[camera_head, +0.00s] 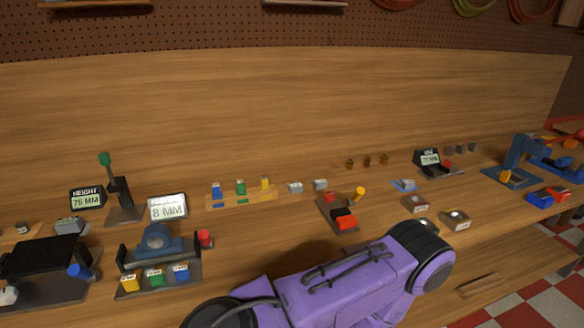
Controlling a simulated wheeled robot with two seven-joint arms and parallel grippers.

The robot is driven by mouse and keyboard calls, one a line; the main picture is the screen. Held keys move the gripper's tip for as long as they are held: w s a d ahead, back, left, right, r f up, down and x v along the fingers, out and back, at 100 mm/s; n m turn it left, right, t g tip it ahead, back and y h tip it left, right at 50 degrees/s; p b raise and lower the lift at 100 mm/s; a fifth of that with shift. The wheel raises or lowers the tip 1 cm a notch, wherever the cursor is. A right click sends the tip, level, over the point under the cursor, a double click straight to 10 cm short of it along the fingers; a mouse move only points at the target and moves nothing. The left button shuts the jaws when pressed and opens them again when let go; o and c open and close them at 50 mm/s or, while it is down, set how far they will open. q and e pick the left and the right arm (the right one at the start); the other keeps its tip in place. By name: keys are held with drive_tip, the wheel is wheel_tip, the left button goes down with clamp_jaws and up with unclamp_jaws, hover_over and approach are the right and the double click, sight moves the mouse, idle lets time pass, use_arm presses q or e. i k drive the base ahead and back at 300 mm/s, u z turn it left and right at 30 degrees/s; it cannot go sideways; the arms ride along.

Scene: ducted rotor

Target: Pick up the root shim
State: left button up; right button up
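I cannot tell for sure which piece is the root shim. Small labelled blocks in yellow (130,284), green (154,277) and blue (181,272) sit in a row at the front of a dark fixture with a blue cradle (157,240). Another blue block (216,190), green block (240,187) and yellow block (265,184) stand on a wooden rack (222,205) behind. Neither gripper shows. A purple link of my own arm crosses the lower middle and hides part of the bench front.
A height gauge with a green tip (104,159) stands beside a "76 MM" display (87,198); an "8 MM" display (167,207) is nearby. A dark tray with red and black pieces (345,218) lies mid-bench. Blue fixtures (520,160) stand right. Bare wood (260,235) lies between.

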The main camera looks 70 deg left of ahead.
sight(319, 184)
drive_tip(key=u, duration=1.15)
